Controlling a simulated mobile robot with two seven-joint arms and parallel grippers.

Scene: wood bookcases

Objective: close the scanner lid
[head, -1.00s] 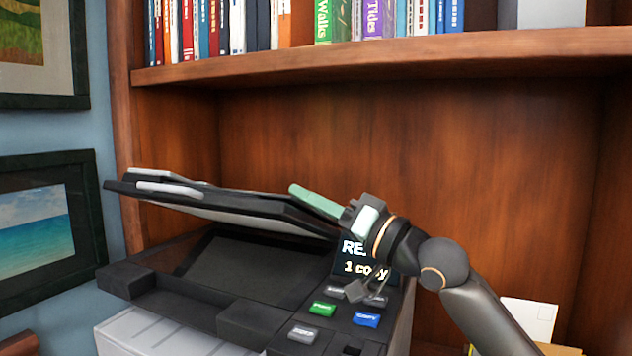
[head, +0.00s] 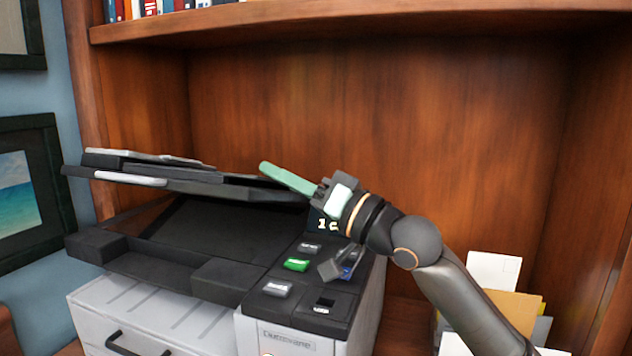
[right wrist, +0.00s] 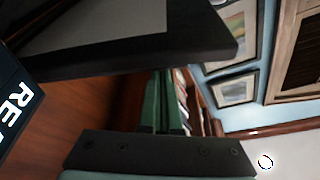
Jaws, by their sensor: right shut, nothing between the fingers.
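The scanner lid (head: 200,182) is a dark, flat slab with a light grey strip on its front edge. It is raised and tilted above the scanner's dark glass bed (head: 225,230), with a gap between them. My right gripper (head: 276,173), with green fingers, is shut and empty. Its fingers lie along the lid's right end, level with its top; I cannot tell whether they touch it. In the right wrist view, the lid's dark corner (right wrist: 180,50) is close beside the green fingers (right wrist: 163,105). My left gripper is not in view.
The scanner (head: 310,330) stands in a wooden bookcase under a shelf (head: 350,22) of books. Its display (head: 322,223) is partly hidden by my gripper; buttons (head: 296,265) lie below. Papers and envelopes (head: 495,275) stand at the right. The space behind my gripper is open.

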